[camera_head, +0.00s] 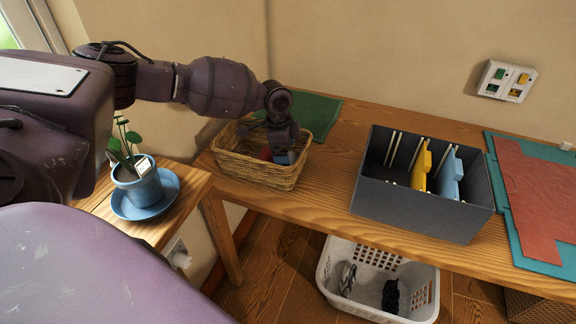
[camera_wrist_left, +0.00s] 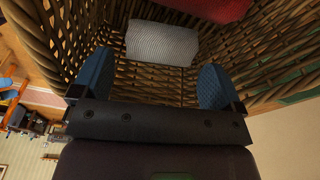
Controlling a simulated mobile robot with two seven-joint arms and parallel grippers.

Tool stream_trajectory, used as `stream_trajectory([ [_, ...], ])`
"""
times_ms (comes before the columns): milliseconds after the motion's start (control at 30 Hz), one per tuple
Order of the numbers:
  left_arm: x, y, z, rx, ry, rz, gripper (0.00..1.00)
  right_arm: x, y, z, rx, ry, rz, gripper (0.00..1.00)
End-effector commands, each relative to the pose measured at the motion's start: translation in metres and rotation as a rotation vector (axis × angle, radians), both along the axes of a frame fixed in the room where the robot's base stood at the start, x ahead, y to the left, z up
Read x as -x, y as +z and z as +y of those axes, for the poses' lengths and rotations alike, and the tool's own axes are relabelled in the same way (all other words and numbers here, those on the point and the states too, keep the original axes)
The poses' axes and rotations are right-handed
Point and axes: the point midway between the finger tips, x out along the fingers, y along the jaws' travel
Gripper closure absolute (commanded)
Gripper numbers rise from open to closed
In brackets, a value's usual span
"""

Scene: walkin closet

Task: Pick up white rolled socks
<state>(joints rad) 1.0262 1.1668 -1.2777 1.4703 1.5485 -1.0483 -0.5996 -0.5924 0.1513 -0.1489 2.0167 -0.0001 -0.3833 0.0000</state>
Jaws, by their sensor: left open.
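The white rolled socks (camera_wrist_left: 162,44) lie in the wicker basket (camera_head: 243,170), seen in the left wrist view. They look pale grey-white and ribbed. My left gripper (camera_wrist_left: 158,88) is open, its blue fingers reaching into the basket on either side of the socks' near end. The socks sit just beyond the fingertips, apart from them. In the head view my left gripper (camera_head: 284,157) points down into the basket's right part and hides the socks. My right gripper is in neither view.
A red item (camera_wrist_left: 210,8) lies in the basket beyond the socks. A grey divider box (camera_head: 400,205) stands right of the basket on the wooden table. A potted plant (camera_head: 140,188) is at left. A white laundry basket (camera_head: 333,285) is below. Basket walls surround the gripper closely.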

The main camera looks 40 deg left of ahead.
Motion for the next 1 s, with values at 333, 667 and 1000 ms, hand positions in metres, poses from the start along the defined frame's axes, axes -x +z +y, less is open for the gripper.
stream_trajectory([
  [333,-0.003,-0.041,-0.004,0.000,0.000,0.001,0.07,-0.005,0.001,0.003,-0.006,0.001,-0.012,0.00],
  [667,-0.004,-0.052,-0.005,0.000,0.000,-0.001,0.07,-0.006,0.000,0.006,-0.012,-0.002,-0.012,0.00],
  [1000,-0.004,-0.052,-0.005,0.000,0.000,-0.001,0.43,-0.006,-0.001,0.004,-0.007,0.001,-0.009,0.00],
])
